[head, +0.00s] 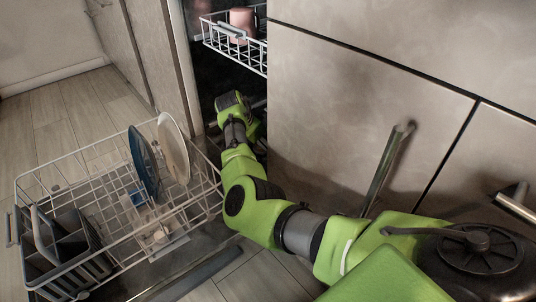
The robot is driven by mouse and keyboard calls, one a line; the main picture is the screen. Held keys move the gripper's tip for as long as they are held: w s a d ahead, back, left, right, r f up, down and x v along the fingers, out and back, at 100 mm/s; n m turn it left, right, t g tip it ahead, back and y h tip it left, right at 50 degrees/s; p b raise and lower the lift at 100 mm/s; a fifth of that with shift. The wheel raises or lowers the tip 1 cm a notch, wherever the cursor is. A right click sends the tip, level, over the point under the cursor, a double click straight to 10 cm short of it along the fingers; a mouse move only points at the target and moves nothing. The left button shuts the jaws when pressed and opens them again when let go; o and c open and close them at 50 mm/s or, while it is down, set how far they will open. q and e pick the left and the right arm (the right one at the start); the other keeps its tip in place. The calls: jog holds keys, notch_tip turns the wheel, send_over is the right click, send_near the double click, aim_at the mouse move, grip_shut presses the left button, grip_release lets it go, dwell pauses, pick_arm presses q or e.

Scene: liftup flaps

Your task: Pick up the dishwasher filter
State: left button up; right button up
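I cannot make out the dishwasher filter; the dishwasher's dark interior (205,85) shows only as a narrow strip between the left panel and the large grey front. My green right arm comes in from the lower right and reaches into this opening below the upper rack. Its far visible part, a green and black joint, is at the opening. The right gripper is hidden beyond it, so I cannot see whether it holds anything. My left gripper is not in view.
The lower rack (100,157) is pulled out, with a blue plate (143,160), a white plate (173,150) and a grey cutlery basket (62,255). The upper rack (236,50) holds a pink cup (242,20). A grey panel with a bar handle (385,170) stands right. Floor is clear at far left.

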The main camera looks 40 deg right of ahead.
jog(key=c, duration=1.7)
jog(key=shift+c, duration=0.5)
jog(key=shift+f, duration=0.1)
jog(key=shift+s, duration=0.1)
